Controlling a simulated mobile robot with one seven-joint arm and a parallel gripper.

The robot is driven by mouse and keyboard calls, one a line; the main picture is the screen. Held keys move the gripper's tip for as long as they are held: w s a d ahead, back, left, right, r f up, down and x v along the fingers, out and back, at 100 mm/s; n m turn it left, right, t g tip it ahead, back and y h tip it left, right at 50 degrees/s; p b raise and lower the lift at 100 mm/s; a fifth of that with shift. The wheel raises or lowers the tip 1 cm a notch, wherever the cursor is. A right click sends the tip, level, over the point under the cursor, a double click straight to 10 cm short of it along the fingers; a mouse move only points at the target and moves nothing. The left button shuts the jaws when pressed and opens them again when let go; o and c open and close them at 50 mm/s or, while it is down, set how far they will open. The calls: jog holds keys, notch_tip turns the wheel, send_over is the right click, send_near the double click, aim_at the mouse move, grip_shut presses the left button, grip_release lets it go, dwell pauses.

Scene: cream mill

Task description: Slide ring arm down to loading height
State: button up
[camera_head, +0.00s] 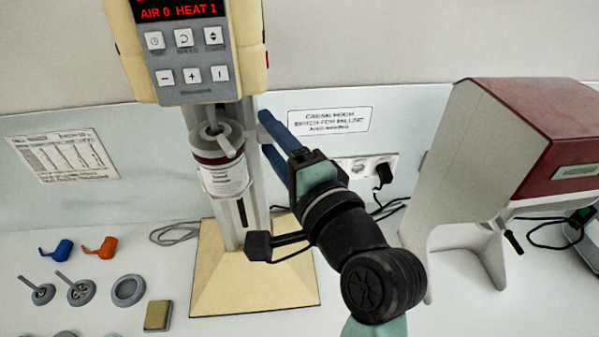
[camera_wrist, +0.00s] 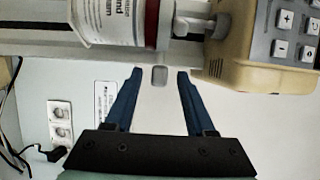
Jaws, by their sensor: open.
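The cream mill's column (camera_head: 230,225) rises from a beige base (camera_head: 254,275). A white labelled jar (camera_head: 225,180) with a dark red band hangs upright at the column, below the control head (camera_head: 188,50). The jar also shows sideways in the wrist view (camera_wrist: 112,20). My gripper (camera_head: 266,133) is to the right of the jar, its blue fingers pointing at the column. In the wrist view my gripper (camera_wrist: 159,74) is open, with a small grey block (camera_wrist: 159,76) between the fingertips. Whether this block belongs to the ring arm, or is touched, I cannot tell.
A red-and-white machine (camera_head: 500,150) stands at right. Wall sockets (camera_head: 370,168) with a black plug and cables are behind my arm. Mixing discs (camera_head: 80,292), a grey ring (camera_head: 128,290), blue (camera_head: 57,250) and orange (camera_head: 102,247) pieces and a sponge-like block (camera_head: 158,315) lie at left.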

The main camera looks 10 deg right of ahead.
jog(key=b+v, duration=0.3)
jog(key=v, duration=0.7)
jog(key=shift+s, duration=0.35)
jog(key=shift+d, duration=0.1)
